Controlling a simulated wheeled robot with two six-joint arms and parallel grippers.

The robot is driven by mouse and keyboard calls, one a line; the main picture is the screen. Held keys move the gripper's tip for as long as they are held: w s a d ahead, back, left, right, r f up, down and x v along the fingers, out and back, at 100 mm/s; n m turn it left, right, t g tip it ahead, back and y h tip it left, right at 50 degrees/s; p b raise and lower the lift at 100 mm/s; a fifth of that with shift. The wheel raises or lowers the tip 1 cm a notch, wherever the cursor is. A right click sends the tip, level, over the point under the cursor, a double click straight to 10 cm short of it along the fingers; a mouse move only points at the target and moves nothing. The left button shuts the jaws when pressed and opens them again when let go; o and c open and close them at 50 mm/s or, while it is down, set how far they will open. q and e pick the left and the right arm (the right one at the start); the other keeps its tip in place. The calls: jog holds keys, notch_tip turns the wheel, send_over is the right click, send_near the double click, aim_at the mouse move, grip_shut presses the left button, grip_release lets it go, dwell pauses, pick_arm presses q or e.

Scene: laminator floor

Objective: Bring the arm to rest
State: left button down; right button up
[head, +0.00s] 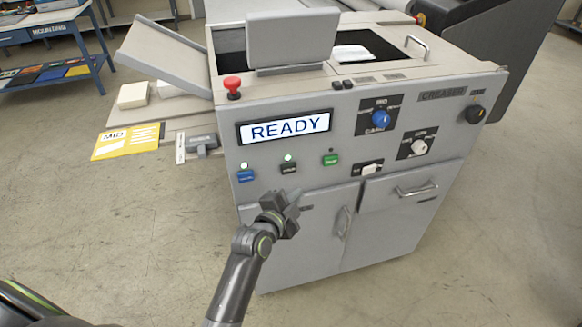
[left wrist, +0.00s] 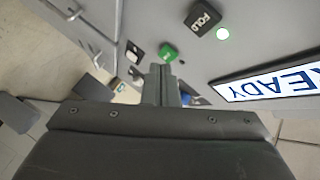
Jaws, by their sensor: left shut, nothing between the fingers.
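My left gripper (head: 291,198) is in front of the grey creaser machine (head: 290,235), below its row of buttons. Its fingers are shut with nothing between them, and they also show in the left wrist view (left wrist: 162,85). I cannot tell whether the fingertips touch the panel. The machine's display (head: 285,127) reads READY. Below the display are a blue button (head: 245,176), a black button (head: 288,168) and a green button (head: 331,160). Lamps above the blue and black buttons are lit green. My right gripper is not in view.
A red stop knob (head: 232,85) stands on the machine's top left corner. A yellow MID card (head: 127,140) sits at the left side. Cabinet handles (head: 415,190) stick out at the front. A blue rack (head: 55,60) stands back left. The floor in front is clear.

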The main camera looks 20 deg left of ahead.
pick_arm(q)
jog(key=s+a+f+n+g+y, duration=0.15)
jog(key=s+f, duration=0.35)
jog(key=f, duration=0.5)
jog(key=s+a+f+n+g, duration=0.3)
jog(key=s+f, duration=0.2)
jog(key=f, duration=0.5)
jog(key=s+a+f+n+g+y, duration=0.15)
jog(key=s+f, duration=0.35)
jog(key=f, duration=0.5)
jog(key=s+a+f+n+g, duration=0.2)
jog(key=s+f, duration=0.3)
jog(key=s, duration=0.6)
jog(key=s+a+f+n+g, duration=0.3)
jog(key=s+f, duration=0.3)
jog(key=s, duration=0.5)
jog(key=s+a+f+n+g, duration=0.3)
jog(key=s+f, duration=0.2)
jog(key=s, duration=0.7)
jog(key=shift+f+y, duration=0.25)
jog(key=shift+y, duration=0.05)
jog(key=shift+w, duration=0.1)
